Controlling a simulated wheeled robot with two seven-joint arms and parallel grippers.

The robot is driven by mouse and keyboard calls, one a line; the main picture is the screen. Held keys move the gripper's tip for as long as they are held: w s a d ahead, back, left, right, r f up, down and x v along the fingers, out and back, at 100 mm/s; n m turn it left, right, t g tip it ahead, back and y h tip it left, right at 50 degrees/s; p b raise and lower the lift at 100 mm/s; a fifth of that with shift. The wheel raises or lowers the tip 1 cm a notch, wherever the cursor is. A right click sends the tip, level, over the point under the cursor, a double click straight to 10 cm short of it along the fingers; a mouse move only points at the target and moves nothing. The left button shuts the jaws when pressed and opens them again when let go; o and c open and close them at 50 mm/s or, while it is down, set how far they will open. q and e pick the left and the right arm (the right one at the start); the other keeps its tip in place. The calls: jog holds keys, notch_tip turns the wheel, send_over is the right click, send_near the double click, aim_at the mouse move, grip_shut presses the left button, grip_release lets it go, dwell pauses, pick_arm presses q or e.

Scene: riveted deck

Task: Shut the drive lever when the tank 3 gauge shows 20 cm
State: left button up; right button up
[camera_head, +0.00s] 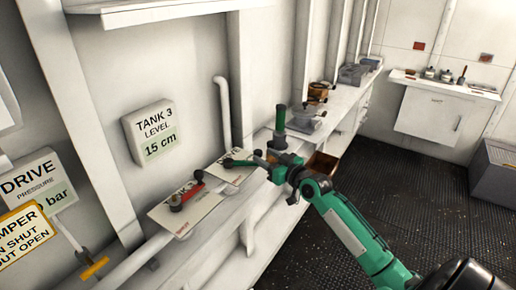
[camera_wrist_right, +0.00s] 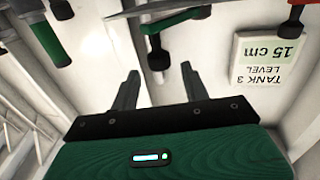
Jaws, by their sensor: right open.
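The tank 3 gauge (camera_head: 151,132) on the left wall reads 15 cm. It also shows upside down in the wrist view (camera_wrist_right: 268,60), with the same reading. A green lever (camera_head: 238,162) with dark ends lies over a white plate on the bench. A red lever (camera_head: 187,192) lies on another plate nearer to me. I cannot read which plate names the drive. My right gripper (camera_head: 268,160) is open beside the green lever. In the wrist view, the green lever's dark knob (camera_wrist_right: 158,58) is just beyond the open fingers (camera_wrist_right: 160,82), not gripped. My left gripper is not in view.
A drive pressure sign (camera_head: 38,182) and a yellow-edged damper sign (camera_head: 24,235) are at the left, with a yellow handle (camera_head: 95,268) below. An upright green handle (camera_head: 280,118) rises behind my gripper. Several bench fittings stand farther back. The dark floor (camera_head: 400,185) is clear.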

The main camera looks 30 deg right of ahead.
aim_at(261, 154)
jog(key=shift+w+a+p, duration=0.15)
jog(key=shift+w+p, duration=0.15)
jog(key=shift+w, duration=0.8)
jog(key=shift+w+a+p, duration=0.15)
jog(key=shift+w+p, duration=0.1)
jog(key=shift+w, duration=0.8)
grip_shut()
